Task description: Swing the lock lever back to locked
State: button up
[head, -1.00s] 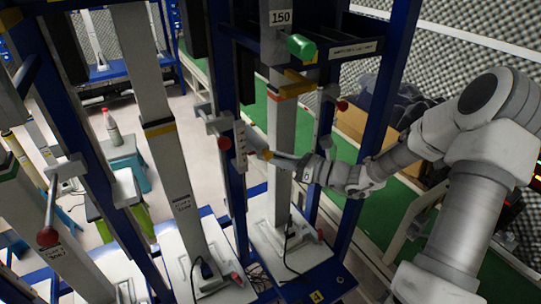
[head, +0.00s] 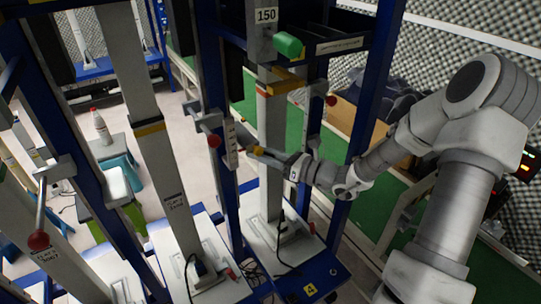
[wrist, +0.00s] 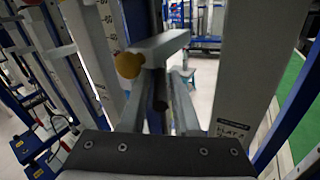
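A yellow knob (wrist: 128,65) sits at the left end of a short grey bar just beyond my fingertips in the wrist view. In the head view a small yellow knob (head: 257,150) shows at the tip of my gripper (head: 270,155), beside a white scaled post (head: 231,145). My gripper (wrist: 158,85) points at the grey bar; its two grey fingers have a dark strip between them. Whether they touch the bar or hold anything is unclear. A lever with a red knob (head: 214,141) is left of the scaled post.
A green cylinder (head: 288,44) juts from the column marked 150 above my gripper. Blue uprights (head: 365,110) and grey columns (head: 150,100) crowd both sides. Another red-knobbed lever (head: 39,240) hangs at the left. A bottle (head: 101,127) stands on a stool behind.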

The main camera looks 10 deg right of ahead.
jog(key=p+v, duration=0.2)
jog(key=v, duration=1.5)
jog(key=shift+p, duration=0.3)
jog(key=shift+s+d, duration=0.1)
jog(key=shift+s, duration=0.05)
